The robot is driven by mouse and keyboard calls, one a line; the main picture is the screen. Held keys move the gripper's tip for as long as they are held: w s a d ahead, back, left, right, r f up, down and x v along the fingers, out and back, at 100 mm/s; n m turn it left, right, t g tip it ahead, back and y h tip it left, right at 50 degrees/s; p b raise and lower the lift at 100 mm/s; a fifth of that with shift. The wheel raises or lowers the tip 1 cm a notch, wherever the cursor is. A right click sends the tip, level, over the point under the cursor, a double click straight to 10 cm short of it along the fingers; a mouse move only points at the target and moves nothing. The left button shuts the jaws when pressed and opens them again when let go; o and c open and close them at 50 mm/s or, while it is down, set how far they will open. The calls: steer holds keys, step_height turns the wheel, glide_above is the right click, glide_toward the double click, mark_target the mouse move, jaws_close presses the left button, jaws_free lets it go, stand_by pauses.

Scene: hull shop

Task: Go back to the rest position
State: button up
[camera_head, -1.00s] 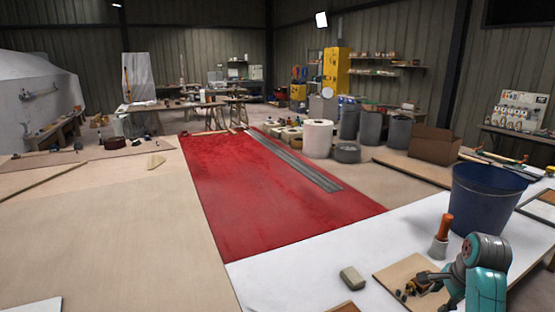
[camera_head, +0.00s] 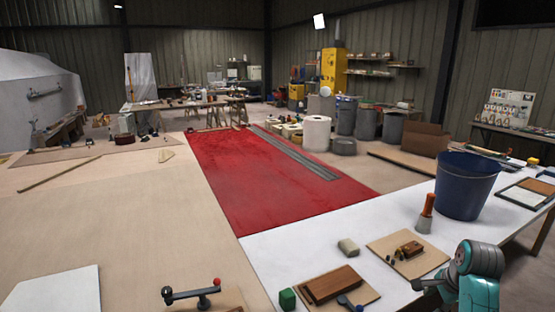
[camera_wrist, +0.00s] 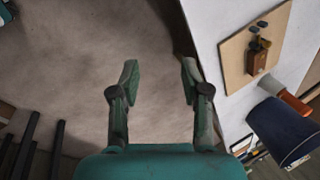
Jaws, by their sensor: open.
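My gripper (camera_wrist: 158,78) is open and empty in the wrist view, with its two green fingers apart over bare floor beside the white bench. In the head view my teal wrist shows at the lower right, and part of the gripper (camera_head: 420,287) is beside the front edge of the white bench top (camera_head: 395,215). The fingertips are hard to make out there. Nothing is between the fingers.
A tan board with a small brown block (camera_head: 411,248), an orange-handled tool (camera_head: 427,205) and a blue bucket (camera_head: 466,185) stand on the bench. A beige block (camera_head: 348,247), green cube (camera_head: 287,299) and wooden box (camera_head: 332,284) lie left. Red sheet (camera_head: 280,180) covers the middle.

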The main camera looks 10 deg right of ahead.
steer(key=s+a+f+n+t, duration=0.25)
steer(key=s+a+f, duration=0.4)
steer(key=f, duration=0.35)
steer(key=s+a+f+n+t, duration=0.1)
steer(key=s+a+f+n, duration=0.35)
steer(key=a+f, duration=0.45)
steer(key=s+a+f+n+t+h, duration=0.1)
steer(key=s+a+n, duration=0.15)
steer(key=s, duration=0.45)
steer(key=s+a+f+n+t, duration=0.1)
steer(key=s+a+f, duration=0.1)
steer(key=s+a, duration=0.3)
steer(key=s+a+r+n+t, duration=0.2)
steer(key=s+a+r+n, duration=0.1)
steer(key=s+r, duration=0.6)
steer(key=s+a+r+n+t+y, duration=0.1)
steer(key=s+a+r+n+t, duration=0.1)
steer(key=s+r+n, duration=0.3)
steer(key=shift+s+a+r+n+t+y, duration=0.5)
steer(key=shift+s+r, duration=1.55)
steer(key=shift+s, duration=2.9)
steer(key=shift+d, duration=0.1)
